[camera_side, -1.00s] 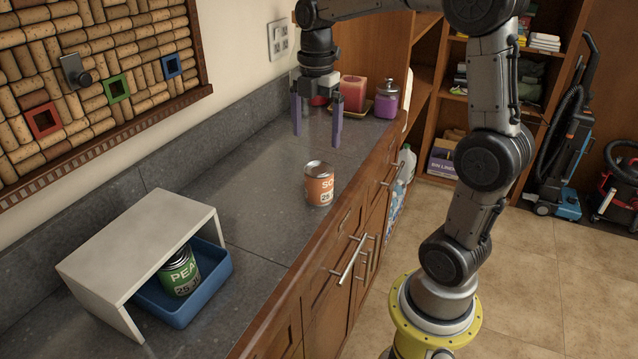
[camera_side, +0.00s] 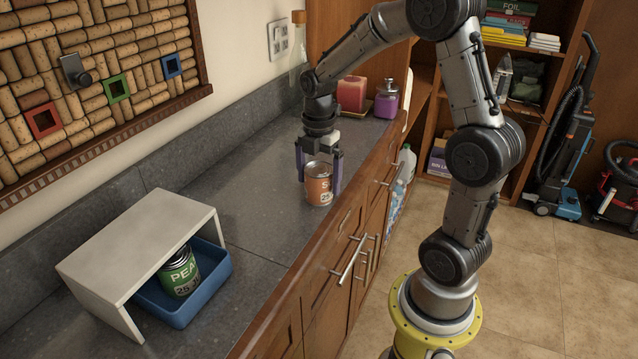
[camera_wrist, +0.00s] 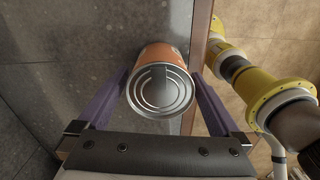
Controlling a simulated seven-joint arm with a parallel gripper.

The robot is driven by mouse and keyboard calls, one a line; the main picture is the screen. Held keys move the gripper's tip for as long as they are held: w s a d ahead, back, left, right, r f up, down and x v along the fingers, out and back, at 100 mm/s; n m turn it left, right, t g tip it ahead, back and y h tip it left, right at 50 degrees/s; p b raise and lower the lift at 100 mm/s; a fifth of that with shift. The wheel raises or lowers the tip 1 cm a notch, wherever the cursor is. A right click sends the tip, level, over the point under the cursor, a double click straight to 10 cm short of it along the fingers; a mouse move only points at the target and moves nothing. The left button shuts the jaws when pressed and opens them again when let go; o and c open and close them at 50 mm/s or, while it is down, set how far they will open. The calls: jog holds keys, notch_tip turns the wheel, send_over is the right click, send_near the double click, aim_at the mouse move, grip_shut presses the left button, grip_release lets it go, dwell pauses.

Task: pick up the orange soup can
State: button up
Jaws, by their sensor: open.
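The orange soup can (camera_side: 319,186) stands upright on the grey counter, near its wooden front edge. My gripper (camera_side: 319,190) is open and lowered around the can, with one purple finger on each side. In the wrist view the can's silver lid (camera_wrist: 160,91) lies between the two fingers of my gripper (camera_wrist: 163,95). Small gaps seem to show on both sides, but I cannot tell if either finger touches it.
A green pea can (camera_side: 180,273) sits in a blue tray (camera_side: 222,271) under a white shelf (camera_side: 150,232) at the left. The counter between is clear.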

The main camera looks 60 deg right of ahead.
jog(key=shift+f, duration=0.85)
jog(key=shift+c, duration=0.3)
jog(key=shift+r, duration=0.1)
jog(key=c, duration=1.5)
